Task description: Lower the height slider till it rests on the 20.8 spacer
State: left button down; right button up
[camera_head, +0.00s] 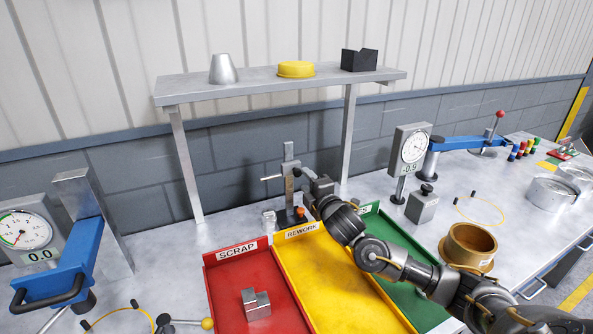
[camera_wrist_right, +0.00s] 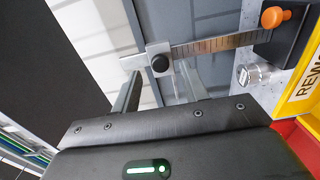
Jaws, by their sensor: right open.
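The height gauge stands behind the trays, with an upright scale (camera_head: 290,188), a dark base and an orange knob (camera_head: 300,211). Its silver height slider (camera_wrist_right: 157,58) has a dark round knob and sits well up the scale, clear of the base; a bar sticks out from it to the left in the head view. My right gripper (camera_wrist_right: 163,80) is open, its fingers close to the slider and its knob; I cannot tell whether they touch. A small silver cylinder (camera_wrist_right: 254,74), perhaps the spacer, stands beside the base; no marking is readable. My left gripper is out of view.
Red SCRAP (camera_head: 228,292), yellow REWORK (camera_head: 328,270) and green (camera_head: 410,297) trays lie in front of the gauge. A shelf (camera_head: 270,86) spans above it. Dial gauges stand left (camera_head: 25,236) and right (camera_head: 411,150). A bronze ring (camera_head: 468,246) stands right of my arm.

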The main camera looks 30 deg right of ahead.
aim_at(299, 174)
jog(key=w+p, duration=0.1)
jog(key=w, duration=0.4)
jog(key=shift+w+a+r, duration=0.1)
jog(key=shift+r, duration=0.05)
jog(key=shift+w, duration=0.4)
jog(key=shift+c, duration=0.2)
